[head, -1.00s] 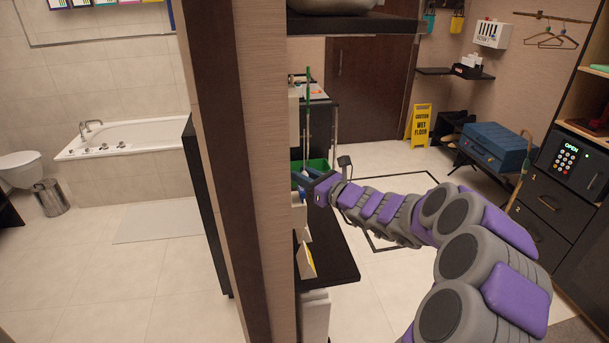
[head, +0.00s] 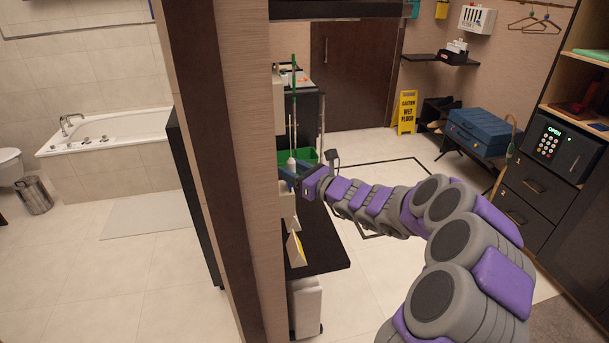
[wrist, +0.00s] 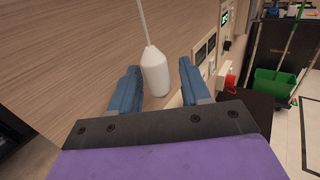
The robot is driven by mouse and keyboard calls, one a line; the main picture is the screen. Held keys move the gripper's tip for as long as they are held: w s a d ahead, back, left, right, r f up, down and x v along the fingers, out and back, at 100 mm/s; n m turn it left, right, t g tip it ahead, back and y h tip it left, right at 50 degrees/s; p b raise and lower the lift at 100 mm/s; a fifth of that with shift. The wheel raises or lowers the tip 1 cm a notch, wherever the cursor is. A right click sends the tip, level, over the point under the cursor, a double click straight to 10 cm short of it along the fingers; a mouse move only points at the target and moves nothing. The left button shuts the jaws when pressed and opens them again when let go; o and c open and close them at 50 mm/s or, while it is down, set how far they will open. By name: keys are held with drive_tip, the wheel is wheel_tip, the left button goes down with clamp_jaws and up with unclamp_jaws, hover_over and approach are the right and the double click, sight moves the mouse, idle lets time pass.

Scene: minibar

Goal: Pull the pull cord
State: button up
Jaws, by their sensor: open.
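The pull cord (wrist: 155,70) shows in the wrist view as a thin white string with a white tapered weight at its end, hanging in front of the wood-grained wall. My gripper (wrist: 158,78) is open, and its two blue fingers stand to the left and right of the weight. The weight's lower part lies between the fingers in the picture; whether either finger touches it I cannot tell. In the head view my gripper (head: 286,174) is beside the wall's edge, above the dark shelf, and the cord's white weight (head: 291,163) shows small near the fingers.
The wall end (head: 240,180) stands close to the left of my gripper. A dark shelf (head: 325,258) lies below it, with a yellow and white card (head: 296,249). A green bucket (wrist: 273,86) stands beyond. A wet floor sign (head: 407,112) and open floor are farther back.

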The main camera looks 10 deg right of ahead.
drive_tip(key=p+v, duration=0.1)
drive_tip(key=v, duration=1.6)
drive_tip(key=shift+d+p, duration=0.15)
drive_tip(key=shift+p, duration=0.15)
